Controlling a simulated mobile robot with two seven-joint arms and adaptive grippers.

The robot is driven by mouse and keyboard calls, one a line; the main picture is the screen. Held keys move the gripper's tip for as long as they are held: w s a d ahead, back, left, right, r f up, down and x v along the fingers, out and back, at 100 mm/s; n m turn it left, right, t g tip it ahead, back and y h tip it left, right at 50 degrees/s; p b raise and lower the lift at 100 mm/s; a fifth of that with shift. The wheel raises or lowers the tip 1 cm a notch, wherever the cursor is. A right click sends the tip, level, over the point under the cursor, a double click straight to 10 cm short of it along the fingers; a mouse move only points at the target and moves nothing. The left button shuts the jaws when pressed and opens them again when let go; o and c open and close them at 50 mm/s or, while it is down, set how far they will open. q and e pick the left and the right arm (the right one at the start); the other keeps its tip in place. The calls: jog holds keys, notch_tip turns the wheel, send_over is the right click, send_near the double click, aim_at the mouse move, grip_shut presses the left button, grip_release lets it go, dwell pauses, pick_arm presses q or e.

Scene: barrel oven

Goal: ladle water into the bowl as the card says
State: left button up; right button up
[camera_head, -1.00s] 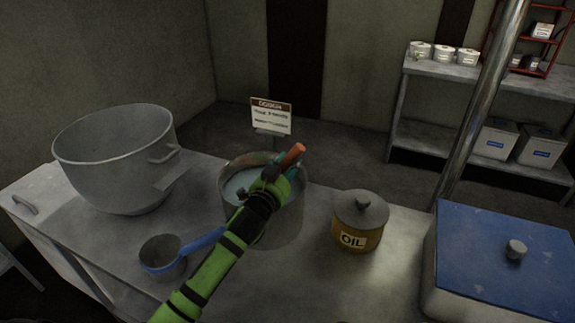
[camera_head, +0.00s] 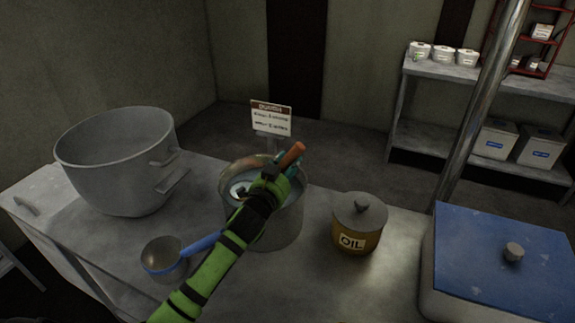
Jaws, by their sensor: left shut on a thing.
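My left gripper (camera_head: 277,178) is shut on the orange-brown handle (camera_head: 292,155) of a ladle, over the water pot. The water pot (camera_head: 281,228) is a round metal pot with water (camera_head: 252,176) in it; a pale shiny shape, perhaps the ladle's bowl, shows at the water's left side, partly hidden by my arm. A large grey metal bowl with side handles (camera_head: 115,165) stands empty-looking at the left. The dosing card (camera_head: 271,118) stands behind the pot; its small lines are too blurred to read. My right gripper is not in view.
A small scoop with a blue handle (camera_head: 163,256) lies in front of the bowl. An oil jar with a lid (camera_head: 356,238) stands right of the pot, and a blue-lidded box (camera_head: 500,257) at the far right. A metal pole (camera_head: 482,105) rises behind the counter.

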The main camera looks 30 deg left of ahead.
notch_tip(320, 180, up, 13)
jog(key=p, duration=1.2)
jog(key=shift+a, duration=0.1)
